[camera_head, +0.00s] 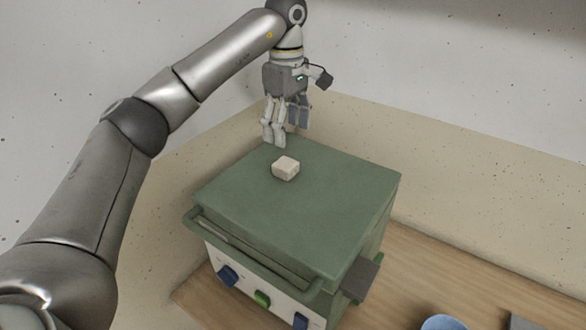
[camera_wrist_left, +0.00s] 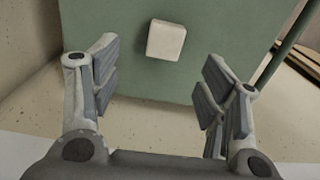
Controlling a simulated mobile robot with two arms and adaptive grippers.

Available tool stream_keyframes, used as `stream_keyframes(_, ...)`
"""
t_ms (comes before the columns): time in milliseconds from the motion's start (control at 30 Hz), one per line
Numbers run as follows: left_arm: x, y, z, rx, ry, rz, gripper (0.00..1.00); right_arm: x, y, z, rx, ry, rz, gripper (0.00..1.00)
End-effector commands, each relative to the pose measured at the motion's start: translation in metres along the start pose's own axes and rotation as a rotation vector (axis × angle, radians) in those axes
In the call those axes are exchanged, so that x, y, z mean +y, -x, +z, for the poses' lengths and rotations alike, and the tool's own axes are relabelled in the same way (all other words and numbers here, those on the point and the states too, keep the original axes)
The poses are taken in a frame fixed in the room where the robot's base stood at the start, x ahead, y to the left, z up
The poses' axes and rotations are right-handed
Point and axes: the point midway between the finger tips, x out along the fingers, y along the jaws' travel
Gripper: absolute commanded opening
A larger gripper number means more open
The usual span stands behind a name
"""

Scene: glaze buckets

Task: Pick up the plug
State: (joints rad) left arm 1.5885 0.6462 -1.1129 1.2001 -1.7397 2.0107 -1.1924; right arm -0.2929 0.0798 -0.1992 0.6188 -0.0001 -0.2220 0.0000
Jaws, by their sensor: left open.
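The plug (camera_head: 285,168), a small pale block with rounded edges, lies on the flat lid of a green box-shaped kiln (camera_head: 340,205). My left gripper (camera_head: 287,131) points downward above the back edge of the lid, behind the plug and apart from it. It is open and empty. In the left wrist view the plug (camera_wrist_left: 166,40) lies on the green lid (camera_wrist_left: 110,20), beyond and between the spread fingers (camera_wrist_left: 160,72). My right gripper is not in view.
The kiln has a green handle bar (camera_head: 245,250) and blue and green knobs on its front, and a grey block (camera_head: 361,278) on its right side. A blue bucket (camera_head: 442,323) is partly visible at the bottom right. The rest of the lid is clear.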

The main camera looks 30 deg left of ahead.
Motion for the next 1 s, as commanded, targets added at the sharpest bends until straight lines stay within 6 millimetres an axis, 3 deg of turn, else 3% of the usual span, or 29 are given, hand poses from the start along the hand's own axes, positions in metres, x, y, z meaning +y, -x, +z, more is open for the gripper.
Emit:
stream_keyframes(100, -0.001, -0.021, 0.000, -0.002, 0.000, -0.004, 0.68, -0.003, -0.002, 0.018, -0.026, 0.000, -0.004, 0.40)
stream_keyframes(200, -0.001, -0.034, -0.001, 0.000, 0.002, -0.005, 0.68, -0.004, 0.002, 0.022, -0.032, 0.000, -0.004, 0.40)
stream_keyframes(600, -0.005, -0.069, -0.001, -0.002, 0.001, -0.005, 0.68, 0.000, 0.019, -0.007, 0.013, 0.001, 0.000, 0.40)
stream_keyframes(800, -0.005, -0.094, -0.001, -0.002, 0.002, -0.003, 0.68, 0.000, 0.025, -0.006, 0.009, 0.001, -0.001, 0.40)
stream_keyframes(1000, -0.005, -0.098, -0.001, -0.002, 0.001, 0.000, 0.68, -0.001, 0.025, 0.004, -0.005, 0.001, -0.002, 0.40)
